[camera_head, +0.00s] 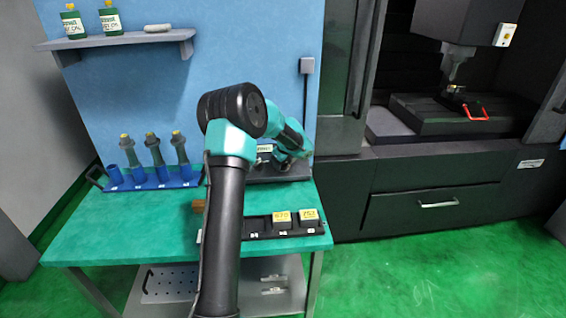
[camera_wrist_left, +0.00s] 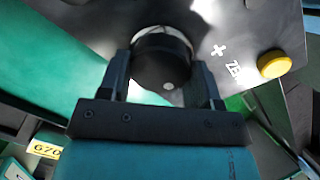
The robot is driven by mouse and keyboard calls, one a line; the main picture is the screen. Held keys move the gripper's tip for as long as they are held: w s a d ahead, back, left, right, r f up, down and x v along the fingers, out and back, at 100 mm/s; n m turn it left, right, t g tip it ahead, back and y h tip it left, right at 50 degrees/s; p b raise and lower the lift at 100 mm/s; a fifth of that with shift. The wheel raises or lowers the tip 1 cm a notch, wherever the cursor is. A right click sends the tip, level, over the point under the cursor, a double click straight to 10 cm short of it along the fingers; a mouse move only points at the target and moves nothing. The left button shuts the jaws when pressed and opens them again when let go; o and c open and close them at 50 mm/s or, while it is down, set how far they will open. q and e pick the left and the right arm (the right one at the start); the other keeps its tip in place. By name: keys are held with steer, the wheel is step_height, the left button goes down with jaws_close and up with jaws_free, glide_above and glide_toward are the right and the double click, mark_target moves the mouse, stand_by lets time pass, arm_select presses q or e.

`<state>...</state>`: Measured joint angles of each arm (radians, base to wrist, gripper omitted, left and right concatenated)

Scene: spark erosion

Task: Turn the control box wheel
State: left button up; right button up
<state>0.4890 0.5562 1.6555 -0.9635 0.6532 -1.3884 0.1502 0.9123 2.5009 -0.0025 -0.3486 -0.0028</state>
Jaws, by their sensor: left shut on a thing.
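The control box wheel (camera_wrist_left: 162,52) is a round black knob on a dark panel in the left wrist view. A small pale dot shows near its edge. My left gripper (camera_wrist_left: 160,78) is shut on the wheel, with one dark finger on each side of it. The panel of the control box (camera_wrist_left: 225,25) carries white "+" and "ZE…" markings and a yellow button (camera_wrist_left: 274,64). In the head view the dark control box (camera_head: 290,172) sits at the back of the table, and my left arm hides most of it and the wheel. My right gripper is not in view.
On the green table (camera_head: 125,235) stand a blue rack (camera_head: 155,183) with several bottle-shaped items and a dark tray (camera_head: 262,230) with yellow-labelled blocks. A shelf (camera_head: 120,40) holds two green bottles. A dark machine (camera_head: 435,180) stands at right.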

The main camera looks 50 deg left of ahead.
arm_select(q)
steer(key=n, duration=0.5)
steer(key=shift+h, duration=0.3)
steer(key=shift+a+n, duration=0.1)
steer(key=shift+n, duration=2.3)
steer(key=o, duration=0.9)
steer(key=shift+o, duration=0.2)
steer(key=shift+r, duration=0.1)
steer(key=v, duration=1.7)
steer(key=shift+r, duration=0.2)
steer(key=shift+w, duration=0.1)
